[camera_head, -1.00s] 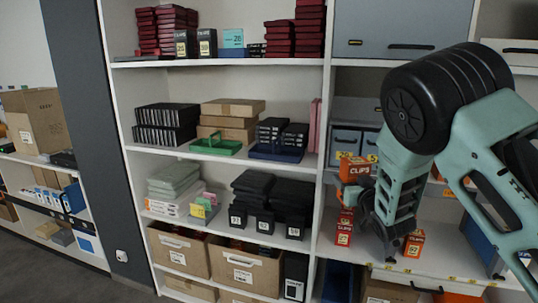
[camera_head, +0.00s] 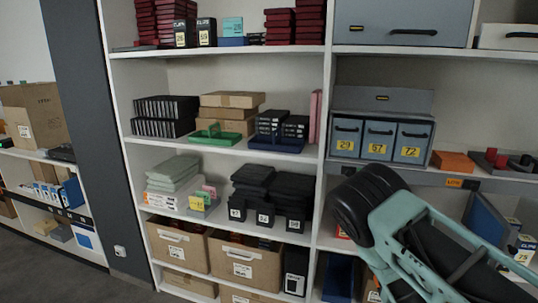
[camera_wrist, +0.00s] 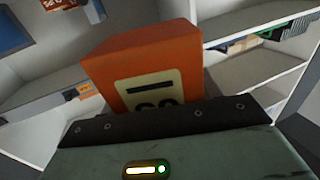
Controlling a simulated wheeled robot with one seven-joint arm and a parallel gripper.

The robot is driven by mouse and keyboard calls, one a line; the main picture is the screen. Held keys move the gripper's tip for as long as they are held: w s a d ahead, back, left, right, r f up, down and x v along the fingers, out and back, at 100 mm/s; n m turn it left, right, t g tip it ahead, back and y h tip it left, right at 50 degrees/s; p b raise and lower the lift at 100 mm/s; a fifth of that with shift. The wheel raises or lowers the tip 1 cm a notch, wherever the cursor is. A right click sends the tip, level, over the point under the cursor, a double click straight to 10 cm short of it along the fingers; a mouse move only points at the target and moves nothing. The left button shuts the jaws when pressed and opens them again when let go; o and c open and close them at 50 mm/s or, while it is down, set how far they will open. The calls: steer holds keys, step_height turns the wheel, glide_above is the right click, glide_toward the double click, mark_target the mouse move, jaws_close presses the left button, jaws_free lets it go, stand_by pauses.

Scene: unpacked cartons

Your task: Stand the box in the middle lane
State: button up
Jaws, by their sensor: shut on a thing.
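In the wrist view, an orange box (camera_wrist: 140,55) with a pale label and a partly covered number stands up beyond the dark edge of my gripper (camera_wrist: 150,122). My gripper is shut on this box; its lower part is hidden. In the head view my arm covers the right shelf bay, and neither my gripper nor the held box can be made out. The lanes are not clearly visible. A sliver of an orange box (camera_head: 343,233) shows on the lower shelf, left of my arm.
Three grey-blue drawers (camera_head: 379,139) stand on the upper right shelf, with an orange box (camera_head: 453,162) beside them. A blue bin (camera_head: 487,228) and a CLIPS box (camera_head: 522,252) are at the far right. A white upright divider (camera_head: 325,130) bounds the bay.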

steer(key=s+f, duration=0.6)
steer(key=s, duration=0.5)
steer(key=shift+s+f, duration=0.25)
steer(key=shift+f, duration=0.15)
steer(key=shift+d, duration=0.15)
